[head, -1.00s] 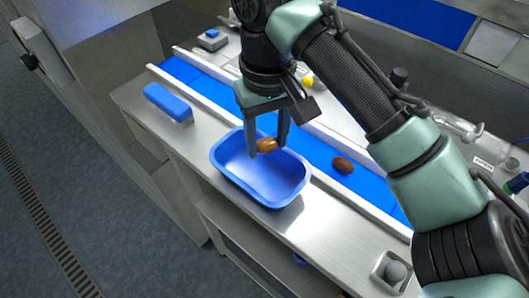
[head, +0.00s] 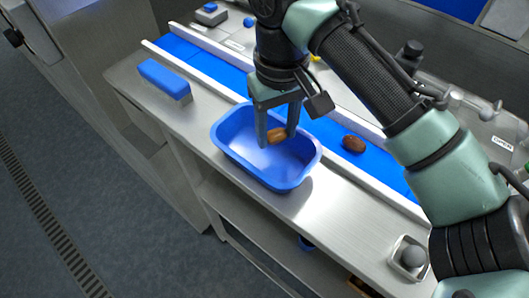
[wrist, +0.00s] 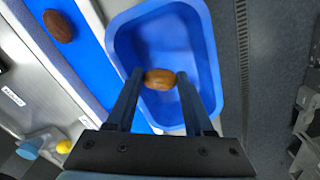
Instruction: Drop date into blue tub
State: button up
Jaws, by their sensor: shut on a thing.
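A brown date (head: 277,134) is held between the two fingers of my gripper (head: 277,140), which is shut on it. The blue tub (head: 236,158) stands on the steel ledge in front of the conveyor. In the head view the date and fingertips are over the tub's opening. In the wrist view the date (wrist: 159,79) sits between the fingertips, with the tub (wrist: 207,50) behind it. The visible tub floor is empty. My fingers hide part of the tub's far side.
A darker date (head: 353,144) lies on the blue belt (head: 320,130) right of the tub; it also shows in the wrist view (wrist: 58,26). A blue block (head: 164,79) lies left on the ledge. A grey knob (head: 413,256) is at the ledge's right.

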jog(key=o, duration=1)
jog(key=shift+r, duration=0.15)
notch_tip(320, 180, up, 13)
jog(key=shift+f+b, duration=0.1)
jog(key=shift+b, duration=0.5)
